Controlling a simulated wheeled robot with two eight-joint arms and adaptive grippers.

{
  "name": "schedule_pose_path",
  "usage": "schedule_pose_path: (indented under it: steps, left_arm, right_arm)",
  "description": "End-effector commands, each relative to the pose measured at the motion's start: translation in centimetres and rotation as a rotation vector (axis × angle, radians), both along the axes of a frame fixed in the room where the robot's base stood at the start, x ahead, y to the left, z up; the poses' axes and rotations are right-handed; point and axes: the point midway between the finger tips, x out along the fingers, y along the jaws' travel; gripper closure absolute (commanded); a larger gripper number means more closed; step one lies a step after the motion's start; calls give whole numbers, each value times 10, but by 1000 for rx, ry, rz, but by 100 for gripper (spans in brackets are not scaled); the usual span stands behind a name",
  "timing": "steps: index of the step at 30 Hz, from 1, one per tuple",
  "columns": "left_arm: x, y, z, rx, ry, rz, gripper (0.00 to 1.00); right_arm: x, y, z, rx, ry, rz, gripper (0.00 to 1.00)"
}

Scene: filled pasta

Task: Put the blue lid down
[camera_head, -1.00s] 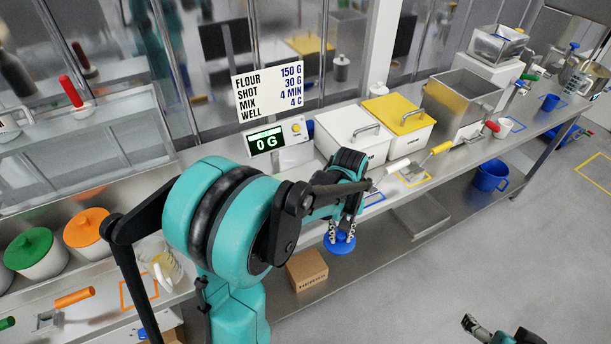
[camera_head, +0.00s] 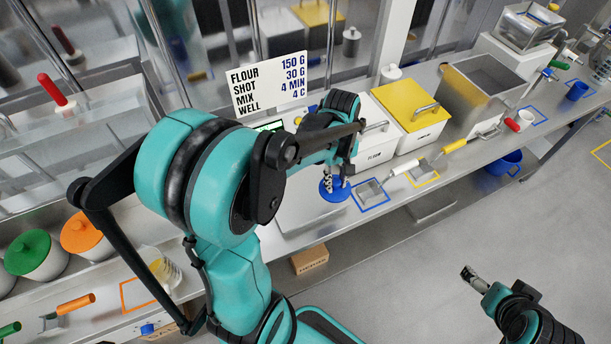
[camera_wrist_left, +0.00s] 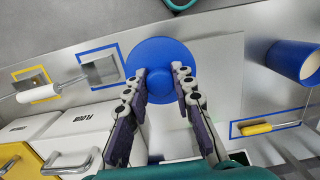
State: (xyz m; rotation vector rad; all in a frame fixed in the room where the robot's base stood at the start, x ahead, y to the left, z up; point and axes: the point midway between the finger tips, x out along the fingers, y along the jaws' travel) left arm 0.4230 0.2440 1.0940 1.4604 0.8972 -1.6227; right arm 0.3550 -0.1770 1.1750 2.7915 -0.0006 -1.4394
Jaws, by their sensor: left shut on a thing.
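The blue lid (camera_head: 333,189) is a round disc with a knob, held flat at the front of the metal counter. In the left wrist view the lid (camera_wrist_left: 158,52) is below my left gripper (camera_wrist_left: 161,84), whose two fingers are shut on its knob. It also shows in the head view, where my left gripper (camera_head: 337,172) is partly hidden by its own wrist. I cannot tell whether the lid touches the surface under it. My right gripper (camera_head: 468,273) is at the lower right over the floor, away from the counter; its jaw opening is unclear.
A white-handled scoop (camera_head: 402,168) lies right of the lid, by a blue outline. A white flour box and a yellow-lidded box (camera_head: 404,106) stand behind. In the left wrist view a blue container (camera_wrist_left: 290,60) is close at the right. A pale flat plate (camera_head: 295,212) lies left of the lid.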

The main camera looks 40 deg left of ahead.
Motion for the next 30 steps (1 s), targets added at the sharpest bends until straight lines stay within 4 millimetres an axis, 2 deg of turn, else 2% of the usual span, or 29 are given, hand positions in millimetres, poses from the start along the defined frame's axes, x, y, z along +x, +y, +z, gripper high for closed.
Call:
schedule_pose_path:
  steps: [9, 15, 20, 27, 30]
  left_arm:
    - [0, 72, -44, 0, 0, 7, 100]
    - [0, 104, -63, 0, -1, 2, 100]
    - [-1, 111, -69, 0, 0, 0, 100]
    - [-1, 111, -103, 0, 0, -1, 100]
    - [-1, 111, -108, 0, 0, -1, 100]
  right_arm:
    - [0, 0, -13, 0, 0, 0, 12]
    - [0, 0, -17, 0, 0, 0, 12]
    - [0, 0, -18, 0, 0, 0, 12]
    - [0, 0, -26, 0, 0, 0, 12]
    - [0, 0, -27, 0, 0, 0, 12]
